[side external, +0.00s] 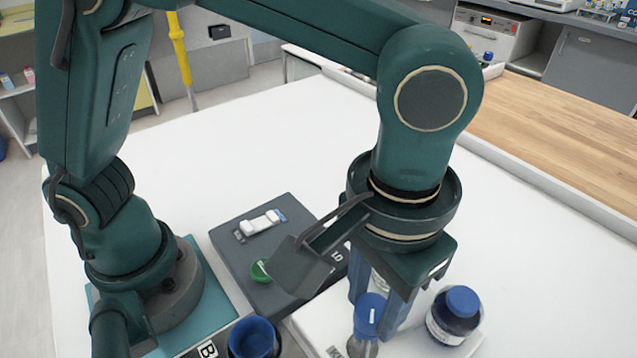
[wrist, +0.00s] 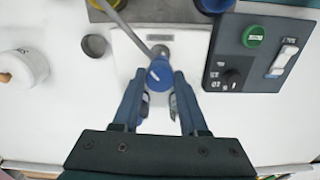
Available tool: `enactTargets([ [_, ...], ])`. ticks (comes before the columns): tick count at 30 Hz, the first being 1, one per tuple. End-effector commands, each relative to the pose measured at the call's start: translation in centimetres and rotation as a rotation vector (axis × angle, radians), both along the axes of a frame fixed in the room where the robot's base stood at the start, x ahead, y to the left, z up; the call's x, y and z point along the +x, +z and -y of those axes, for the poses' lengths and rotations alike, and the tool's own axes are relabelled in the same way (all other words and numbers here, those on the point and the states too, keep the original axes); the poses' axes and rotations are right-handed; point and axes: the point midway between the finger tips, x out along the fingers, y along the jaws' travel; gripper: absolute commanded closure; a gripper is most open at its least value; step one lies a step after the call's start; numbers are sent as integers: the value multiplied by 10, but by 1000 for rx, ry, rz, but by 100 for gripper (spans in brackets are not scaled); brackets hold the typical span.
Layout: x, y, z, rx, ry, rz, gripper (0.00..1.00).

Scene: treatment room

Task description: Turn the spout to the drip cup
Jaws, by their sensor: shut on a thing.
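My gripper (wrist: 159,78) points down over the white platform, and its two blue fingers close around a blue cap (wrist: 159,72). In the side view my gripper (side external: 378,300) has a blue-topped piece (side external: 370,308) at its fingers. A thin grey spout (wrist: 127,30) runs from beside the cap to the upper left, toward a yellow round thing (wrist: 112,3) cut off by the top edge. A blue cup (wrist: 213,4) is at the top right; a blue cup (side external: 253,338) marked B shows in the side view. I cannot tell which is the drip cup.
A dark panel (wrist: 248,85) with a green button, a dial and a white switch lies right of my gripper in the wrist view. A blue-capped bottle (side external: 453,315) stands close by.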

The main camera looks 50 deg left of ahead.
Motion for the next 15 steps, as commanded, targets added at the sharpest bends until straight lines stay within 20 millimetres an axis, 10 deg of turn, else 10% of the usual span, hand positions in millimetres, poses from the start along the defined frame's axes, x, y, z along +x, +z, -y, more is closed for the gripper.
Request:
enactTargets([
  [15, 0, 1, 0, 1, 309, 2, 100],
])
